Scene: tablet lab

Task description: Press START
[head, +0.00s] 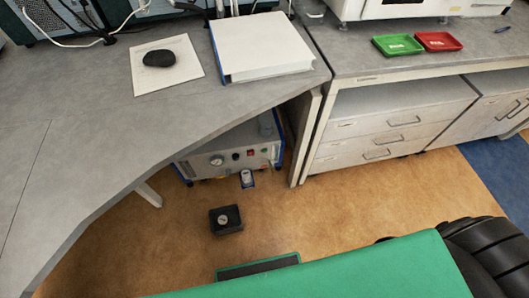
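No control with a readable START label shows in the head view. Under the desk, a white and blue equipment box (215,162) has a front panel with a small red control (250,153), a dark knob and a round dial. Its markings are too small to read. Neither my left nor my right gripper is in view.
A grey desk (90,130) holds a white binder (260,45) and a black mouse (159,58) on a white sheet. A green tray (397,45) and red tray (438,41) lie on the right bench. A black box (226,220) sits on the open brown floor.

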